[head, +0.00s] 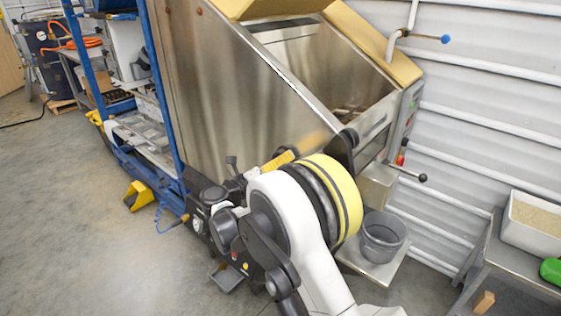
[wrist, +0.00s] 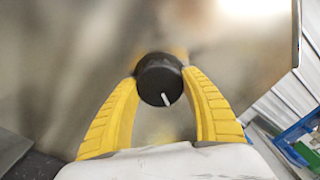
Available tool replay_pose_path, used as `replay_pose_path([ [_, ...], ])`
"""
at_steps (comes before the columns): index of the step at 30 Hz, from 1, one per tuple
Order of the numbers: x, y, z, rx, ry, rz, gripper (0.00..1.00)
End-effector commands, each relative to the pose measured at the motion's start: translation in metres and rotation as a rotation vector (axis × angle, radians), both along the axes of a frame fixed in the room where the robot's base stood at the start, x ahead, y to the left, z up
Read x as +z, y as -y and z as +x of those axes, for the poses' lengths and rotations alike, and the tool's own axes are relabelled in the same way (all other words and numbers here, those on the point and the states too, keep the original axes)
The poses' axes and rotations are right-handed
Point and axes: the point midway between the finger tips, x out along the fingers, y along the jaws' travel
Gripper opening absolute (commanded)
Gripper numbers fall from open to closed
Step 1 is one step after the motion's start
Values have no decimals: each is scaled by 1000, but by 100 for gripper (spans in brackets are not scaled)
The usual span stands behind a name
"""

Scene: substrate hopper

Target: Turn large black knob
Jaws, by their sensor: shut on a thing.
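The large black knob (wrist: 152,78) is round, with a short white mark on its face pointing down and slightly right in the wrist view. It sits on a brushed metal panel. My gripper (wrist: 160,82) has a yellow finger on each side of the knob and is shut on it. In the head view a yellow finger (head: 280,161) reaches the lower front of the steel hopper (head: 225,90). The gripped knob itself cannot be made out there, as my arm covers that area.
A grey bucket (head: 383,238) stands on a low shelf right of my arm. A ball-ended lever (head: 408,172) sticks out above it. A blue rack (head: 166,90) stands left of the hopper, with a yellow object (head: 139,196) on the floor. The left floor is open.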

Motion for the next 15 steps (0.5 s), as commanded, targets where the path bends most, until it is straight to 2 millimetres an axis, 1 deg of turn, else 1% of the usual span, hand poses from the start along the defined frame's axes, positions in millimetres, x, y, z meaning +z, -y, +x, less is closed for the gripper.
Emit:
replay_pose_path([
  [15, 1, 0, 0, 1, 19, 22, 23],
])
